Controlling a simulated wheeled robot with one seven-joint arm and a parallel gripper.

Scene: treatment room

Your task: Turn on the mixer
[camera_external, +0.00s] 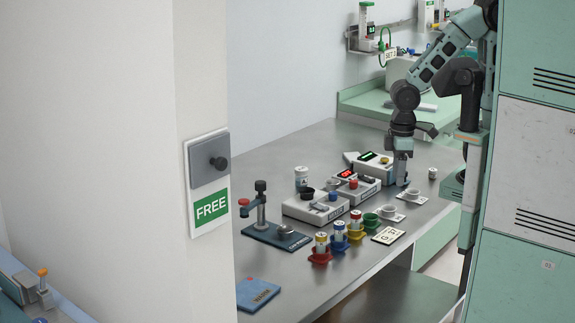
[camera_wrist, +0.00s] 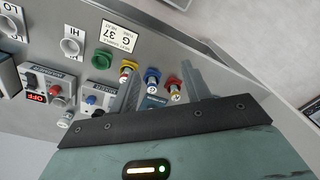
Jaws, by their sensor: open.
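The far device (camera_external: 383,170) has a green display. My gripper (camera_external: 401,180) points down over the bench, just right of the devices. In the wrist view its fingers (camera_wrist: 161,66) are apart with nothing gripped.
Vials in red, blue and yellow holders (camera_external: 338,238) stand along the bench front, with a green cup (camera_external: 370,220) and white cups (camera_external: 388,211) beside them. A G 37 card (camera_external: 388,236) lies nearby. A dark stand (camera_external: 262,222) is at left. The bench's front edge is close.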

